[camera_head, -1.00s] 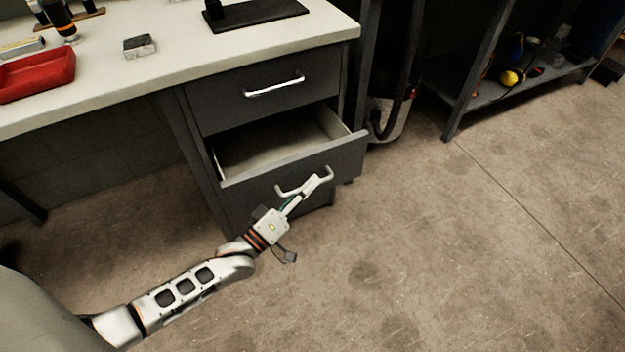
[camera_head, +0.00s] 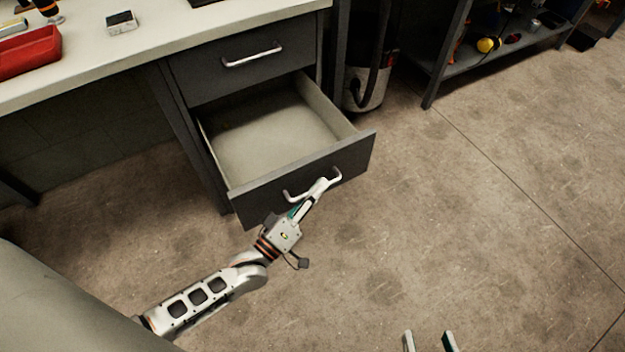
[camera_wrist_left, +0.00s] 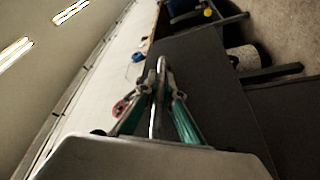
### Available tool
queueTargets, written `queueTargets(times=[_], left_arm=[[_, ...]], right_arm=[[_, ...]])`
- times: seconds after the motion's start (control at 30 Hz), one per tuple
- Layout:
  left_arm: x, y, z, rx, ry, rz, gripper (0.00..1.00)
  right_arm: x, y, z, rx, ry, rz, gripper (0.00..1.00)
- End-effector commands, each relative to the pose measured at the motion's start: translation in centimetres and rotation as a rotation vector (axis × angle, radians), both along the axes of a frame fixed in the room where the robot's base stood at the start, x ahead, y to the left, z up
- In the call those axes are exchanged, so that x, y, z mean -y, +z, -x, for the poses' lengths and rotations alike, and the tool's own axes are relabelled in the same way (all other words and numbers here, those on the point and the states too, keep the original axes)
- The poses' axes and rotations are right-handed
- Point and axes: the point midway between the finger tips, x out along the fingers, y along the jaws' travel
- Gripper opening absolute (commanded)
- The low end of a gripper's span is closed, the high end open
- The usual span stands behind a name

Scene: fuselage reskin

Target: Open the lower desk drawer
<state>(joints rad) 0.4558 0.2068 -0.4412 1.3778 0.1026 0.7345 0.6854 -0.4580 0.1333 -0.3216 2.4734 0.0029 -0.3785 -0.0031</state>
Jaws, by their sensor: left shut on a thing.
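The lower desk drawer (camera_head: 285,137) is pulled well out, and its pale, empty inside shows in the head view. Its dark front (camera_head: 350,163) bears a light bar handle (camera_head: 294,197). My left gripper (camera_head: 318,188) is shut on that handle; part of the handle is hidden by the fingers. In the left wrist view the handle (camera_wrist_left: 160,75) runs between the left fingers (camera_wrist_left: 158,110). My right gripper (camera_head: 429,341) shows only as two fingertips, apart and with nothing between them, at the bottom edge of the head view.
The upper drawer (camera_head: 225,82) is closed, with its own handle (camera_head: 252,56). A red tray (camera_head: 28,52) and a small block (camera_head: 121,22) lie on the desktop. A shelf (camera_head: 465,62) stands at the back right. The floor right of the drawer is clear.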

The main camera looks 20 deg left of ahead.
Motion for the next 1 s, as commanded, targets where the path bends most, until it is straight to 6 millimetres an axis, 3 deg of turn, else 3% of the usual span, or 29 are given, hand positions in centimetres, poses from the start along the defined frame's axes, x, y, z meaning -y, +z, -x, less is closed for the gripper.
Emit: queueTargets(times=[0.4, 0.43, 0.47, 0.83, 1.0], left_arm=[[0.1, -0.1, 0.2, -0.002, 0.002, 0.001, 0.00], [0.1, -0.1, 0.2, -0.002, 0.002, 0.001, 0.13], [0.1, -0.1, 0.2, -0.002, 0.002, 0.001, 0.15], [0.1, 0.2, 0.2, -0.001, 0.001, 0.001, 0.15], [0.1, 1.9, 0.2, 0.002, 0.000, 0.002, 0.15]], right_arm=[[0.0, 0.3, -0.3, 0.011, 0.000, -0.003, 0.40], [0.0, 0.4, -0.3, 0.010, 0.000, -0.004, 0.40], [-0.1, 0.4, -0.3, 0.011, 0.000, -0.004, 0.40], [-0.2, 0.6, -0.5, 0.017, 0.005, -0.006, 0.40], [-0.2, 0.5, -0.4, 0.015, 0.003, -0.006, 0.40]])
